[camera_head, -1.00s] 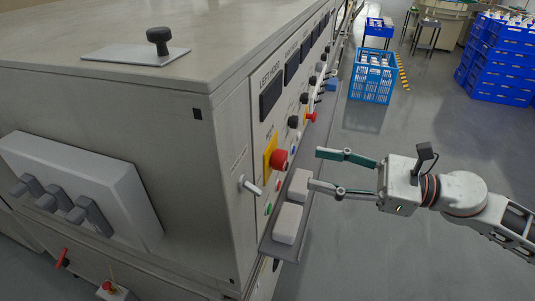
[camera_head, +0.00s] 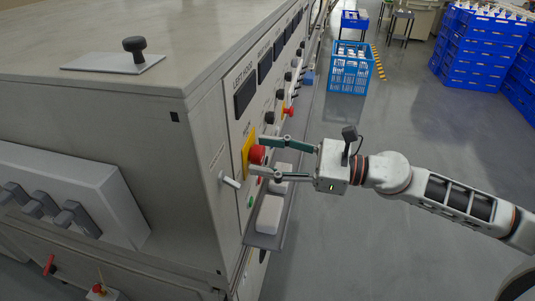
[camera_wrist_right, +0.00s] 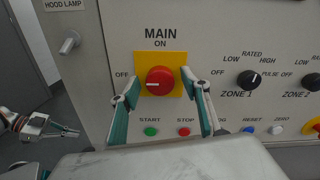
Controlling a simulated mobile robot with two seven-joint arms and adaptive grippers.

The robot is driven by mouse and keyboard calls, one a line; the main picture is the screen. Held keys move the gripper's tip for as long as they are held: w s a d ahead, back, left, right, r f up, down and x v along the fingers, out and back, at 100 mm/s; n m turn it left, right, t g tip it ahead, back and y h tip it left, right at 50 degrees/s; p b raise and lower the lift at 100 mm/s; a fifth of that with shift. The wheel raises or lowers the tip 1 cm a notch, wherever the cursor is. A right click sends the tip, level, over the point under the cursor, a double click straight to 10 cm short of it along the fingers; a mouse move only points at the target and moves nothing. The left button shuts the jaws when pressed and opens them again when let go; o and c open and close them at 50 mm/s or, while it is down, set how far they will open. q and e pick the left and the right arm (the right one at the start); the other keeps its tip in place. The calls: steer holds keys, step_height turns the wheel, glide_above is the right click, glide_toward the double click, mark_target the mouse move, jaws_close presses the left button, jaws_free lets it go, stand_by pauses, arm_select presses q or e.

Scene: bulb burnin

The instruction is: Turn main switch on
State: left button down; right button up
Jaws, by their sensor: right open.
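The main switch is a red rotary knob (camera_wrist_right: 160,81) on a yellow plate (camera_wrist_right: 142,62) marked MAIN, with ON above and OFF at left. Its white mark points left, toward OFF. The knob also shows in the head view (camera_head: 257,155), on the front panel of the grey cabinet. My right gripper (camera_wrist_right: 165,95) is open, with one finger on each side of the knob in the wrist view. In the head view its fingertips (camera_head: 255,156) are close to the knob; I cannot tell whether they touch it. Part of another gripper, likely my left (camera_wrist_right: 45,128), shows at the wrist view's left edge.
A green START button (camera_wrist_right: 151,132) and a red STOP button (camera_wrist_right: 184,132) sit below the switch. The HOOD LAMP toggle (camera_wrist_right: 69,42) is at left and the ZONE 1 knob (camera_wrist_right: 248,80) at right. A shelf with white blocks (camera_head: 268,215) juts out below the panel.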

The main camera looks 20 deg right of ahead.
steer(key=shift+a, duration=0.1)
steer(key=c, duration=1.1)
